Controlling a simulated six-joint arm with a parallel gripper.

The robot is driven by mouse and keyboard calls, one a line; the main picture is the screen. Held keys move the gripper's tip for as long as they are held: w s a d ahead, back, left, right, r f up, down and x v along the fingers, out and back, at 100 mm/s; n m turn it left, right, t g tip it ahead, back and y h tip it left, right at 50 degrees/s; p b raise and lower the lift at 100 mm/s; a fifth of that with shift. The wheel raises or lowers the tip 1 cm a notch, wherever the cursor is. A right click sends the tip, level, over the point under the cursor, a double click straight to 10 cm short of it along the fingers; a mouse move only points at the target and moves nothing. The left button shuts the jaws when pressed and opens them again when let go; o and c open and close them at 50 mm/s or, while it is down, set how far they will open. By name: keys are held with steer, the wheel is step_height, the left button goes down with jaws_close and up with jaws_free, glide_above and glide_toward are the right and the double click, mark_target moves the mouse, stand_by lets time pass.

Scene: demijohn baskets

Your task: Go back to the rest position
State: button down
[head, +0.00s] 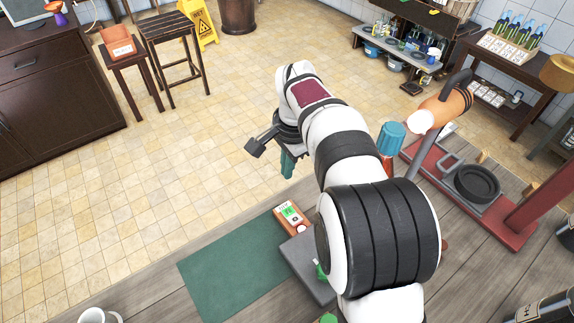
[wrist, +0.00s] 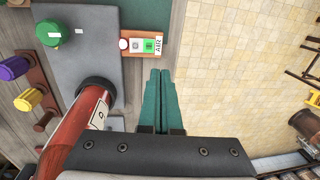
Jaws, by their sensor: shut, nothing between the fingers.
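My gripper (head: 287,168) hangs in the air over the front of the wooden worktop, its teal fingers pointing down. In the wrist view the two teal fingers (wrist: 160,78) lie side by side, shut with nothing between them. A red bottle-like thing with a dark ring (wrist: 82,120) is close to the left of my fingers in the wrist view. Its lower part is cut off by the gripper body.
A grey slab (head: 300,252) and a green mat (head: 215,285) lie on the worktop. A blue cup-shaped thing (head: 391,138) and a red stand (head: 520,228) are right of my arm. Purple (wrist: 14,68) and yellow (wrist: 28,99) caps sit on a rack.

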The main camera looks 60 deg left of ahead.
steer(key=shift+r, duration=0.2)
stand_by(0.3)
steer(key=w+d+r+n+t+y, duration=0.1)
steer(key=w+r+n+t+y, duration=0.1)
steer(key=w+r, duration=0.35)
steer(key=w+d+r+n+t+y, duration=0.1)
steer(key=w+r+n+t+y, duration=0.15)
steer(key=r, duration=0.65)
steer(key=w+d+r+t+h, duration=0.1)
steer(key=w+d+r, duration=0.15)
steer(key=d, duration=0.45)
steer(key=w+d+r+t, duration=0.1)
steer(key=w+d+r, duration=0.15)
steer(key=d, duration=0.45)
steer(key=s+d+f+m+g+h, duration=0.2)
steer(key=s+d+f+m, duration=0.15)
steer(key=d, duration=0.75)
steer(key=s+d+f+m+g+h, duration=0.15)
steer(key=s+d+f, duration=0.35)
steer(key=d, duration=0.6)
steer(key=s+d+f+m+g, duration=0.1)
steer(key=s+d+f+m, duration=0.1)
steer(key=s, duration=0.4)
steer(key=s+d+f+m+g, duration=0.2)
steer(key=s+d+f+m, duration=0.1)
steer(key=s+f, duration=0.2)
steer(key=s, duration=0.2)
steer(key=shift+s+d, duration=0.3)
steer(key=shift+d, duration=0.1)
